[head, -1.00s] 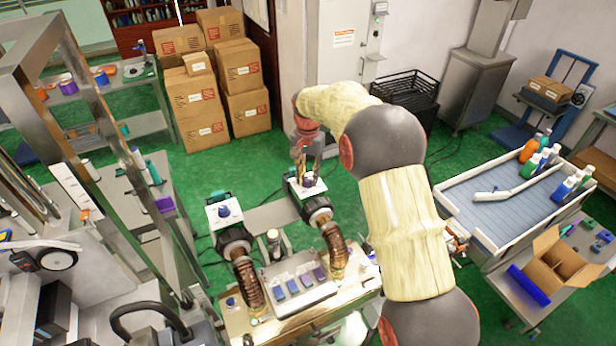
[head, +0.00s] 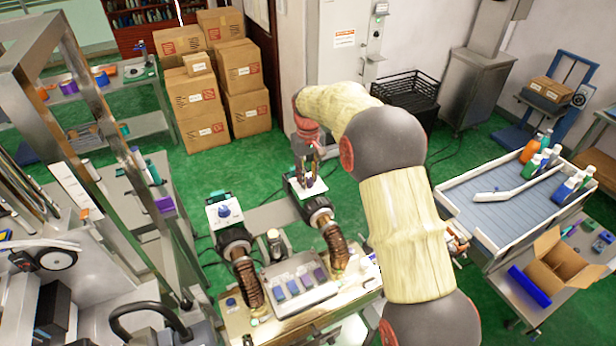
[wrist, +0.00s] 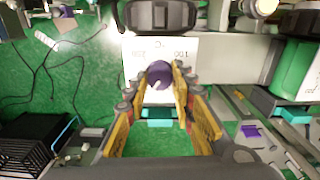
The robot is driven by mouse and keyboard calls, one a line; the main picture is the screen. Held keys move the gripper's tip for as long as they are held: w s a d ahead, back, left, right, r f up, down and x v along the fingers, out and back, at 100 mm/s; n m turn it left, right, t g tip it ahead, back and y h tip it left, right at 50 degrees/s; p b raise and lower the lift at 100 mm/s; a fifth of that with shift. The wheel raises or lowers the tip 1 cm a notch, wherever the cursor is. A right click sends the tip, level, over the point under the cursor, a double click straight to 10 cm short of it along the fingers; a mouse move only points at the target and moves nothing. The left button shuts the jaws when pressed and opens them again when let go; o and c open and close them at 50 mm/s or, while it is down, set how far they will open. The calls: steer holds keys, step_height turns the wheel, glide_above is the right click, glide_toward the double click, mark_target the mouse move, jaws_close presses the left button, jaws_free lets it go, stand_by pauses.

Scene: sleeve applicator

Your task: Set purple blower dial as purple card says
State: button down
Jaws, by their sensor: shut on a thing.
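The purple dial (wrist: 158,73) is a round knob on a white panel (wrist: 188,52) with printed numbers, seen in the wrist view. A pale mark shows near its lower edge. My gripper (wrist: 164,78) has its fingertips closed on either side of the dial. In the head view my gripper (head: 308,182) points down at the white panel (head: 296,192) above the right-hand blower, and its fingers mostly hide the dial.
A second white panel (head: 214,217) with a blue dial (head: 223,211) stands to the left. Two brown ribbed hoses (head: 246,287) (head: 336,243) run to the bench. A black crate (head: 408,92) and stacked cartons (head: 237,70) stand behind on the green floor.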

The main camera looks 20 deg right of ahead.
mark_target(308, 179)
steer(key=shift+n, duration=0.8)
steer(key=c, duration=1.6)
jaws_free()
steer(key=shift+o, duration=0.5)
step_height(308, 179, up, 12)
